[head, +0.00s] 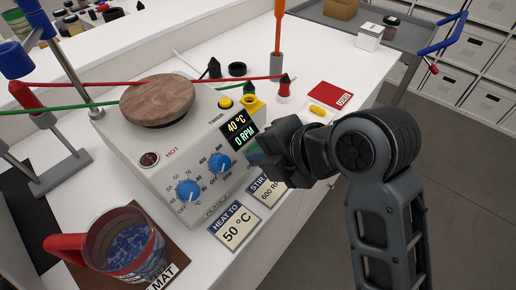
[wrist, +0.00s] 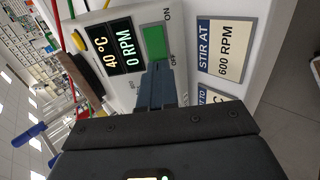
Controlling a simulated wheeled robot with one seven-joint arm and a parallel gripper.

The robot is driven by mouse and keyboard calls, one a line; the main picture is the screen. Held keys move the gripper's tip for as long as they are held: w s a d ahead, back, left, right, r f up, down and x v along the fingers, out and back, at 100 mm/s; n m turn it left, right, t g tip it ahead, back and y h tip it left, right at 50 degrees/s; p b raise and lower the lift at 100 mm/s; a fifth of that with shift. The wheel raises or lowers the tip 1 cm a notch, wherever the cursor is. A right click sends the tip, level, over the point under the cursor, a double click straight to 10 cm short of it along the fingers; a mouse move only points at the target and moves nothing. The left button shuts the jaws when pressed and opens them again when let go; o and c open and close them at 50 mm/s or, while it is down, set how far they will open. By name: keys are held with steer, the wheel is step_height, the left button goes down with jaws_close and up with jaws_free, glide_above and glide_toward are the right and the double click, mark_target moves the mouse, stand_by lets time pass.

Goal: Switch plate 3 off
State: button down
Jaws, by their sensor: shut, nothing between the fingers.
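A white hotplate (head: 150,175) carries a round wooden disc (head: 158,100) on top. Its display (head: 238,130) reads 40 °C and 0 RPM, also in the wrist view (wrist: 117,48). The green rocker switch (wrist: 155,42) sits beside the display, with ON and OFF printed along its edge. My gripper (head: 256,154) is shut and empty in front of the switch. In the wrist view its fingertips (wrist: 158,72) are at the switch's OFF end; I cannot tell whether they touch it. The plate's number label (head: 215,212) is too unclear to read.
Two blue knobs (head: 188,190) and a red HOT lamp (head: 149,159) are on the front panel. Cards reading HEAT TO 50 °C (head: 236,228) and STIR AT 600 RPM (wrist: 222,50) lie in front. A red-handled mug (head: 125,245) stands left; a red card (head: 330,94) lies right.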

steer(key=shift+w+a+f, duration=0.2)
steer(key=shift+a+f, duration=0.1)
steer(key=shift+f, duration=0.05)
stand_by(0.4)
steer(key=p+v, duration=0.1)
steer(key=v, duration=1)
steer(key=shift+s+d+r, duration=0.2)
steer(key=shift+r, duration=0.05)
steer(key=shift+f, duration=0.1)
stand_by(0.5)
steer(key=s+d+f+m+t+h, duration=0.25)
steer(key=s+d+f+m, duration=0.3)
steer(key=m, duration=0.35)
steer(key=s+d+f+m+t+h, duration=0.1)
steer(key=s+d+f+m+t, duration=0.35)
steer(key=f+m, duration=0.4)
steer(key=s+d+r+m+t+h, duration=0.1)
steer(key=s+d+r+m+h, duration=0.1)
steer(key=s+m, duration=0.3)
steer(key=s+d+r+m+t+h, duration=0.1)
steer(key=s+d+r+m, duration=0.2)
steer(key=s, duration=0.9)
steer(key=d+m, duration=0.1)
steer(key=m, duration=0.2)
steer(key=shift+s+r+h, duration=0.25)
steer(key=shift+r+h, duration=0.1)
steer(key=shift+r, duration=0.05)
